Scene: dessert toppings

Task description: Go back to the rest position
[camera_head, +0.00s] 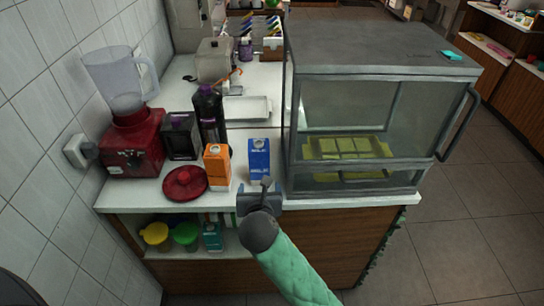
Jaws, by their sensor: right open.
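My right gripper (261,184) is at the front edge of the white counter, its arm in a green sleeve coming up from the bottom. It points at the counter, just in front of a blue milk carton (259,157), and overlaps its lower edge in the picture. Its fingers are small and partly hidden by the wrist; they look open, and I see nothing held. Whether they touch the carton I cannot tell. My left gripper is out of view.
An orange carton (217,166), a dark bottle (209,117), a red lid (185,183) and a red blender (134,144) stand to the left. A glass display case (365,110) stands to the right. Below, a shelf holds tubs (186,235). The floor (470,220) at right is clear.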

